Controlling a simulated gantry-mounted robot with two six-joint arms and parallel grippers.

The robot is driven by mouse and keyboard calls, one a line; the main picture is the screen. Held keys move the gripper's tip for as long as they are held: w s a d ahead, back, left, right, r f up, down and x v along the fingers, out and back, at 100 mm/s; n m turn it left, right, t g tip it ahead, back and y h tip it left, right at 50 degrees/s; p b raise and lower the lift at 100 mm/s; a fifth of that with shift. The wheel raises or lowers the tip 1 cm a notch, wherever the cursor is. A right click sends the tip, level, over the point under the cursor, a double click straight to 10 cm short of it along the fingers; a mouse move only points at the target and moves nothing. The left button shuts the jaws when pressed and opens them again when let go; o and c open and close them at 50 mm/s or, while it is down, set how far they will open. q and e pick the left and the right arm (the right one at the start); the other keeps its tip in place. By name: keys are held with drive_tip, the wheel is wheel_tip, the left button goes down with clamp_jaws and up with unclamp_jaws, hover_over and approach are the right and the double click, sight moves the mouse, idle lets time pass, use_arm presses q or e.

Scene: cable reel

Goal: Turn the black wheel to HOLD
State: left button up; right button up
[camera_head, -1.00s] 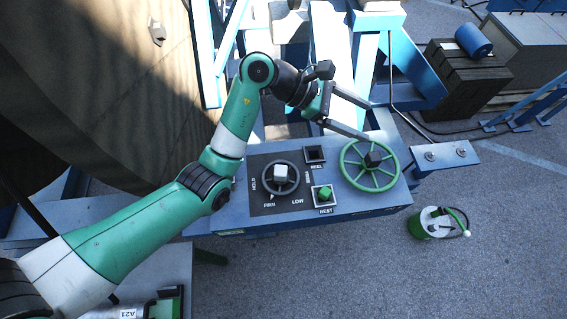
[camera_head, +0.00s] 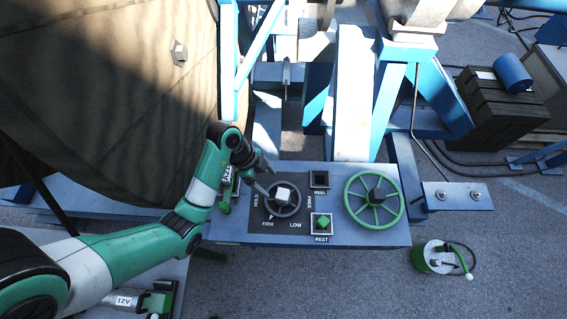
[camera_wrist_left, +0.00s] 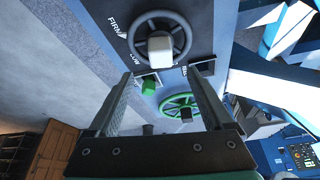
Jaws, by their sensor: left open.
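The black wheel (camera_head: 296,205) with its pale square hub sits on the blue control panel, ringed by the labels HOLD, FIRM, LOW and FREE. A white pointer mark on it is near FIRM. My left gripper (camera_head: 270,183) is open at the wheel's upper left side, its fingers near the rim; contact cannot be told. In the left wrist view the black wheel (camera_wrist_left: 136,40) lies ahead, beyond the open, empty fingers of the left gripper (camera_wrist_left: 164,78). My right gripper is not in view.
The panel (camera_head: 340,235) also carries a green REST button (camera_head: 322,222), a dark square REEL fitting (camera_head: 319,179) and a larger green handwheel (camera_head: 349,210). A large reel (camera_head: 90,110) fills the upper left. A green canister (camera_head: 437,258) stands on the open floor at right.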

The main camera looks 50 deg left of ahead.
sight(280, 193)
use_arm(q)
drive_tip(key=b+x, duration=0.2)
drive_tip(key=x, duration=0.9)
drive_tip(key=shift+w+f, duration=0.1)
drive_tip(key=shift+f, duration=0.1)
clamp_jaws()
